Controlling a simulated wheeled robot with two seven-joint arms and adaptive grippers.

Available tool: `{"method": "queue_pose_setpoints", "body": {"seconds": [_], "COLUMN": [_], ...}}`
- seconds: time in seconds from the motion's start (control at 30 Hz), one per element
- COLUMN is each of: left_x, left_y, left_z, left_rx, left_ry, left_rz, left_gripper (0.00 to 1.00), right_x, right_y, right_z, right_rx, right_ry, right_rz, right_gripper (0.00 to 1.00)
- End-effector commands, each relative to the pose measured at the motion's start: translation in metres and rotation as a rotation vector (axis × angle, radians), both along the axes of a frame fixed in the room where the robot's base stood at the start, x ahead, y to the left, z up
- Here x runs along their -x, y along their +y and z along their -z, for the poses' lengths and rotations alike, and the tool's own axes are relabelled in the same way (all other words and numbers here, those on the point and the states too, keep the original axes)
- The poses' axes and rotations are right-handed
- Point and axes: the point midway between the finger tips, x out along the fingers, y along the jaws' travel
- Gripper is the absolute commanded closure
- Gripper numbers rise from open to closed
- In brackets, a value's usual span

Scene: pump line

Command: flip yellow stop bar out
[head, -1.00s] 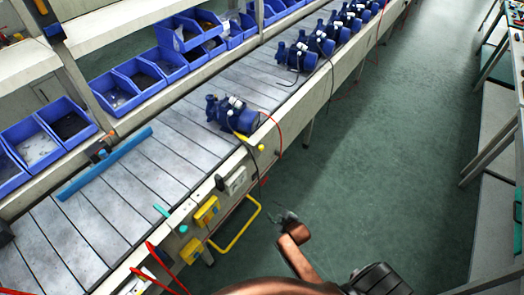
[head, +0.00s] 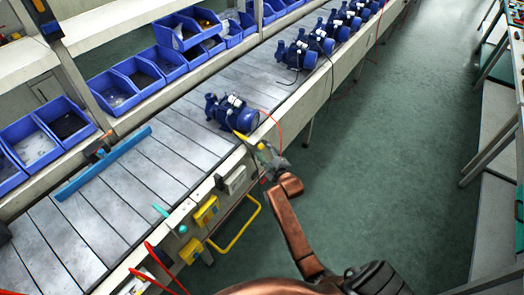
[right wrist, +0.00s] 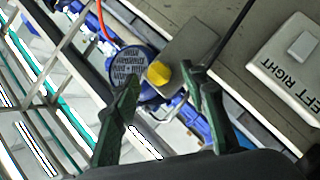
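The yellow stop bar (head: 243,137) shows at the near edge of the conveyor, beside the nearest blue pump (head: 232,114). Its rounded yellow end shows in the right wrist view (right wrist: 159,74), in front of a grey plate (right wrist: 197,50). My right gripper (head: 264,155) is at the conveyor's edge, close to the bar's outer end. In the right wrist view its two dark green fingers (right wrist: 160,80) are apart, with the yellow end between and just beyond their tips. I cannot tell whether they touch it. My left gripper is not in view.
A white switch box (head: 235,180) and yellow boxes (head: 206,211) hang on the conveyor's side, above a yellow tube loop (head: 238,231). A red hose and a dark cable run by the pump. More pumps stand farther along. The green floor (head: 400,150) at right is clear.

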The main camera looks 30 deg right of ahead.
Motion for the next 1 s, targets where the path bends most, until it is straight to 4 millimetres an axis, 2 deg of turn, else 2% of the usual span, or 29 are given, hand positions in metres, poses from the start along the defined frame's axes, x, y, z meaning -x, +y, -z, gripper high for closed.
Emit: {"method": "queue_pose_setpoints", "body": {"seconds": [0.37, 0.93, 1.0], "left_x": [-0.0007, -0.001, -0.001], "left_y": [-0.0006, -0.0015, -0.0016], "left_z": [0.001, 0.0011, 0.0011], "left_rx": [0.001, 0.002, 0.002], "left_ry": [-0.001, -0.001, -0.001], "left_rz": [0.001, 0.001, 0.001], "left_gripper": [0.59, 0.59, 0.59], "right_x": [-0.0059, -0.0058, -0.0058], "right_y": [-0.0007, -0.0004, -0.0003], "right_z": [0.0013, 0.0017, 0.0018], "right_rx": [0.0, 0.0, -0.001], "right_ry": [0.0, 0.001, 0.001], "right_rz": [0.0, -0.001, 0.0], "right_gripper": [0.61, 1.0, 1.0]}}
